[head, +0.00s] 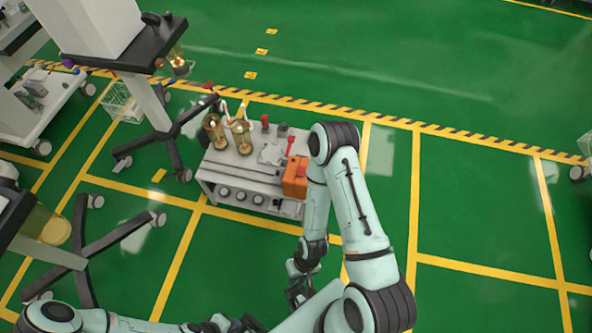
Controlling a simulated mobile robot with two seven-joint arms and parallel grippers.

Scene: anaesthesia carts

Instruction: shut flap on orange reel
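The orange reel (294,178) appears as a boxy orange unit on the right end of the grey cart. My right arm partly covers its right side. Its flap is too small to make out, so I cannot tell whether it is open or shut. My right gripper (298,291) hangs low in front of the cart, below the reel in the picture and apart from it. Its fingers are dark and small, and their opening is unclear. My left arm lies along the bottom edge, with its dark end (244,324) cut off by the frame, so its fingers cannot be read.
The grey cart (232,180) also carries two amber glass vessels (228,134), a red-handled item (290,145) and small knobs. A wheeled stand (158,130) is close on its left, and another wheeled base (85,250) is at lower left. Green floor is free on the right.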

